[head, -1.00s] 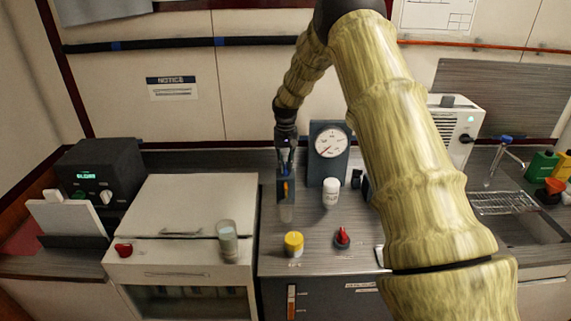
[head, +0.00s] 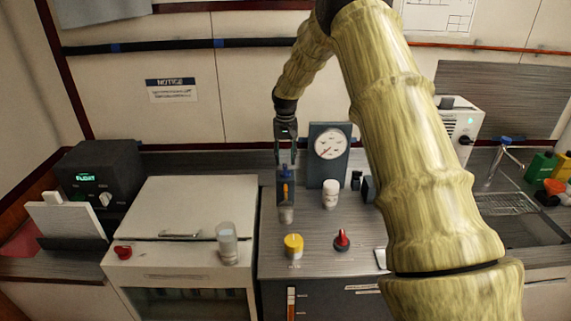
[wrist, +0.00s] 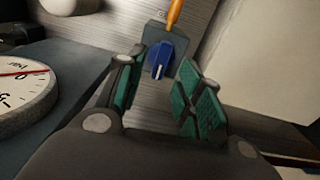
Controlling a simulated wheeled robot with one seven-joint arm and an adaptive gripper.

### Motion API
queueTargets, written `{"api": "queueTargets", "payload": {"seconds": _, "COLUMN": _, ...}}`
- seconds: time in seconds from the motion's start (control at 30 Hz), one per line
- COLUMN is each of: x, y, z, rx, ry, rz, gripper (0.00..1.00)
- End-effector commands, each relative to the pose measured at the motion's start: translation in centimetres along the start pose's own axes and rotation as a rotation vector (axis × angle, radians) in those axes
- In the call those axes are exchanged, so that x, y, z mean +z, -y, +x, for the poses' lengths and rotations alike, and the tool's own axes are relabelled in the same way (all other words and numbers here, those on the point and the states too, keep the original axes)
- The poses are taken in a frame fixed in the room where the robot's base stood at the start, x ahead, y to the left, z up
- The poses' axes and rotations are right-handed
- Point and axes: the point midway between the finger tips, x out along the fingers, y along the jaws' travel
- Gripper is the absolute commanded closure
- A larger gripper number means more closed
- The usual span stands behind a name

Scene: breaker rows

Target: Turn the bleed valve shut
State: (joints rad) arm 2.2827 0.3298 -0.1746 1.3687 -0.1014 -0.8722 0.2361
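A small dark block (head: 291,196) with a blue knob (head: 285,171) on top and an orange lever (head: 285,190) on its front stands left of the pressure gauge (head: 330,147). No label tells me for sure that this is the bleed valve. In the wrist view the blue knob (wrist: 160,58) shows a white pointer line and lies beyond the gap between my fingers, with the orange lever (wrist: 174,13) behind it. My gripper (head: 285,158) is open and empty just above the knob, apart from it. Its green-padded fingers (wrist: 158,92) also show in the wrist view.
A white-capped bottle (head: 331,196) stands in front of the gauge. A glass (head: 227,243) stands on the white cabinet (head: 200,205) to the left.

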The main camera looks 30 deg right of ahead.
Motion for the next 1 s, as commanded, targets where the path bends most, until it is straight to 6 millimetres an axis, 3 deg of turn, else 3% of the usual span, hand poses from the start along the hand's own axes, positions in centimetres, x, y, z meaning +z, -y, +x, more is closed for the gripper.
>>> {"api": "queueTargets", "payload": {"seconds": 0.2, "x": -0.1, "y": 0.0, "z": -4.2, "rx": -0.001, "ry": -0.002, "rz": 0.0, "gripper": 0.64}}
{"api": "queueTargets", "payload": {"seconds": 0.43, "x": -0.1, "y": -0.1, "z": -7.1, "rx": -0.001, "ry": -0.001, "rz": 0.001, "gripper": 0.64}}
{"api": "queueTargets", "payload": {"seconds": 1.0, "x": -0.1, "y": -0.1, "z": -8.0, "rx": -0.001, "ry": 0.001, "rz": 0.0, "gripper": 0.64}}
